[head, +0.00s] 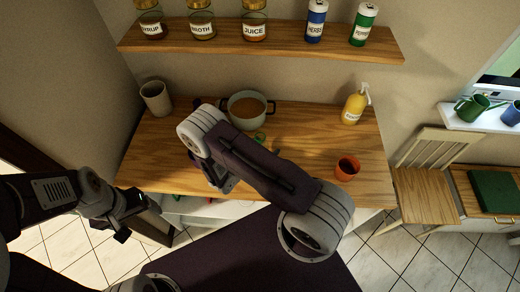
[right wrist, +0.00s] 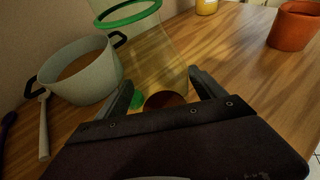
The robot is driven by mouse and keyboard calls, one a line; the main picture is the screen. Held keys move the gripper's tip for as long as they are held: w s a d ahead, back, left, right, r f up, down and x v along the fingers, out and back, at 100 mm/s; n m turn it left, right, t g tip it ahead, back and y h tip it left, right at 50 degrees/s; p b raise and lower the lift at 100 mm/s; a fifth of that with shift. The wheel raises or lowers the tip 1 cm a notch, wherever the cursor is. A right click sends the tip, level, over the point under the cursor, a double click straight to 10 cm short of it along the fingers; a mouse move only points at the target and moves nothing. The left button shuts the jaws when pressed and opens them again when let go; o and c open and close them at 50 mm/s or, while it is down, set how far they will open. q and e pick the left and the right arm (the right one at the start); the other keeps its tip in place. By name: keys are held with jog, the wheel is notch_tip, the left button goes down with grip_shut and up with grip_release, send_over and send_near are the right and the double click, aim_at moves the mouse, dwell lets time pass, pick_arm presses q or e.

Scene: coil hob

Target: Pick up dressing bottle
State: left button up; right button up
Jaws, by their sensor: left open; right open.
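A clear glass bottle with a green rim (right wrist: 155,50) and a little dark red-brown in its base stands on the wooden counter. I read no label on it, so I take it as the dressing bottle without being sure. My right gripper (right wrist: 160,80) is open, its fingers on either side of the bottle's lower part; I cannot tell whether they touch it. In the head view my right arm hides most of that spot; only a bit of green (head: 260,138) shows. My left gripper (head: 138,222) is open and empty, off the counter's front left.
A pot of brown soup (head: 247,109) stands close behind; it also shows in the right wrist view (right wrist: 85,78). A yellow pump bottle (head: 354,106), an orange cup (head: 347,168) and a beige cup (head: 156,98) are on the counter. A shelf (head: 280,42) with jars and cans hangs above.

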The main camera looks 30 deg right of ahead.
aim_at(265, 142)
jog(key=c, duration=1.7)
grip_shut()
jog(key=shift+r, duration=0.8)
jog(key=r, duration=0.1)
jog(key=r+b, duration=0.1)
jog(key=shift+s+r, duration=0.25)
jog(key=shift+r, duration=0.1)
jog(key=s+d+r+p, duration=0.2)
jog(key=s+r+p, duration=0.2)
jog(key=s, duration=0.7)
jog(key=shift+r+p, duration=0.4)
jog(key=shift+r, duration=1)
jog(key=shift+d, duration=0.1)
